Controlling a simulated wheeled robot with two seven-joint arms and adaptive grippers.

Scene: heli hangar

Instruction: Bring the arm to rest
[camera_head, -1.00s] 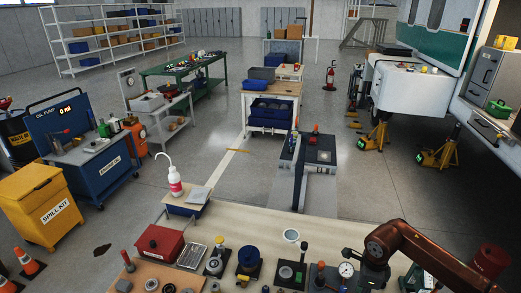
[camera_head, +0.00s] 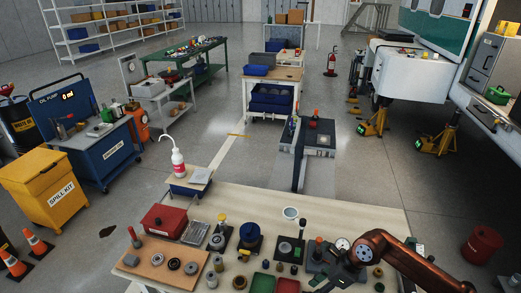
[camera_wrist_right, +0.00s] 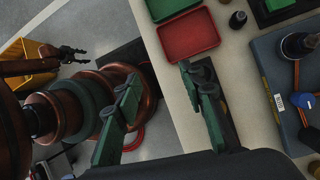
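My right arm is copper-brown and comes in from the right edge of the head view, over the front bench. Its gripper (camera_head: 328,284) is low in that view, partly hidden and near the bottom edge. In the right wrist view the two green fingers of this gripper (camera_wrist_right: 160,88) stand well apart with nothing between them, beside the bench edge. My left arm does not show in the head view. In the right wrist view the dark left gripper (camera_wrist_right: 76,54) shows small at the upper left, its fingers apart and empty.
The front bench (camera_head: 340,205) holds a red box (camera_head: 164,219), a wooden board (camera_head: 147,261), small trays and several tools. A red tray (camera_wrist_right: 189,36) lies near the right gripper. A yellow spill kit bin (camera_head: 45,187) and cones stand at left.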

